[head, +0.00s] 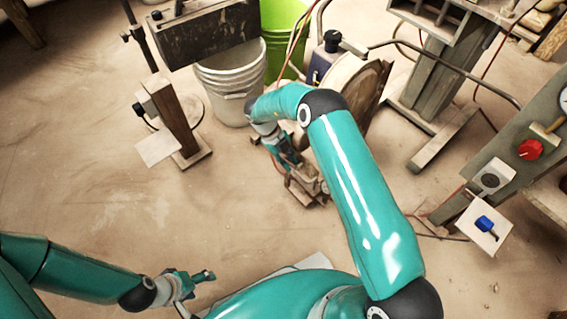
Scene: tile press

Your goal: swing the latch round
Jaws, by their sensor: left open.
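A small blue lever (486,225) sits on a white square plate (474,240) at the right, below the grey-green panel; it may be the latch, but I cannot be sure. My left gripper (195,285) is low in the picture, left of centre, open and empty, far from the blue lever. My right gripper (285,155) is in the middle, reaching down beside a small metal device on the floor. Its fingers are small and partly hidden by my arm, so I cannot tell whether it holds anything.
A panel (508,165) with a red knob (530,149) and a gauge stands at the right. A white bucket (228,85) and a green bin (283,25) stand at the back. A wooden post (172,115) stands left of them. The floor at centre left is clear.

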